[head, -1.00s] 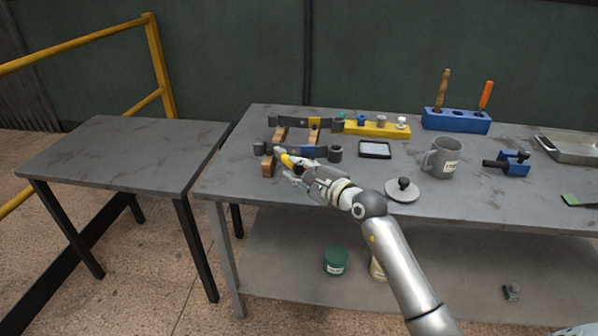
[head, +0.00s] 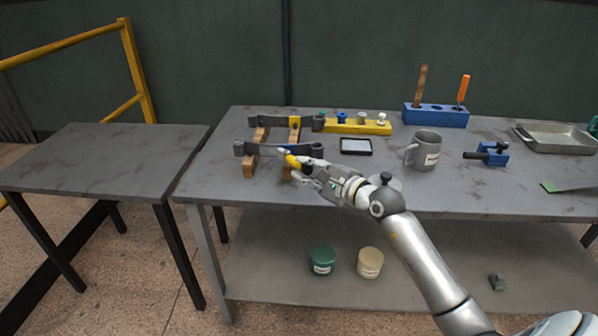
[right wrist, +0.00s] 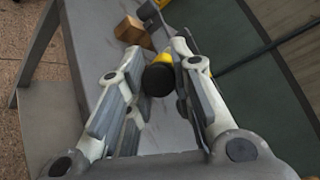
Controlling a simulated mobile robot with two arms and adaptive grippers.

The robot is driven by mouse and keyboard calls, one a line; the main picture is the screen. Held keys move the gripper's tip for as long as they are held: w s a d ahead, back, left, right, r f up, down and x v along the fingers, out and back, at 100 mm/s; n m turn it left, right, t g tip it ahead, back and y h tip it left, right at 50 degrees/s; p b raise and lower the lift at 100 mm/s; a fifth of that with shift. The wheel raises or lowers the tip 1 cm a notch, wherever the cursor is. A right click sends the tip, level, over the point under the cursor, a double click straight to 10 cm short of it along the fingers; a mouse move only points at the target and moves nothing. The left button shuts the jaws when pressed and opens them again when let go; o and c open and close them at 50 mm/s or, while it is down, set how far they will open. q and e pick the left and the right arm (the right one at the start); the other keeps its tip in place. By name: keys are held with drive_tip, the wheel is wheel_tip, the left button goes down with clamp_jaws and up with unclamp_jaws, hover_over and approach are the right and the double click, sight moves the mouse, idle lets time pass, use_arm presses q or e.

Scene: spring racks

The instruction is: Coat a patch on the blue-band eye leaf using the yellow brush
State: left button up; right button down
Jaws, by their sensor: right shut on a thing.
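The blue-band eye leaf (head: 264,150) is the front dark bar, lying across two wooden blocks on the bench, with a rolled eye at each end. Its blue band shows just above my right gripper in the head view. My right gripper (head: 302,168) is shut on the yellow brush (head: 292,161). The brush's pale tip is over or against the middle of the leaf; I cannot tell whether it touches. In the right wrist view, the brush's black end (right wrist: 158,78) sits between the fingers, with part of the leaf (right wrist: 148,10) beyond. My left gripper is out of view.
A yellow-band leaf (head: 270,121) lies behind on blocks. A yellow rack (head: 355,127), a dark-framed pad (head: 356,146), a grey mug (head: 424,152) and a blue holder (head: 436,116) stand nearby. The side table (head: 100,160) is bare.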

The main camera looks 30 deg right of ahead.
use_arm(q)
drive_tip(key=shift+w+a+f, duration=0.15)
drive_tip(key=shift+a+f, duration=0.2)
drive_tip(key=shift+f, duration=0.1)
use_arm(e)
drive_tip(key=shift+s+d, duration=0.2)
drive_tip(key=shift+d, duration=0.15)
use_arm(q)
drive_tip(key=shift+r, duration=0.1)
use_arm(e)
drive_tip(key=shift+a, duration=0.1)
drive_tip(key=shift+w+a+r+p, duration=0.15)
drive_tip(key=shift+w+a+p, duration=0.2)
drive_tip(key=shift+a, duration=0.1)
use_arm(q)
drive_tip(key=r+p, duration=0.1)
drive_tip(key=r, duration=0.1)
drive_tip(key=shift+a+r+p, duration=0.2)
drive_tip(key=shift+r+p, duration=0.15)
drive_tip(key=shift+p, duration=0.05)
use_arm(e)
drive_tip(key=w+a, duration=0.3)
drive_tip(key=a, duration=0.2)
drive_tip(key=shift+w, duration=0.25)
drive_tip(key=shift+a, duration=0.1)
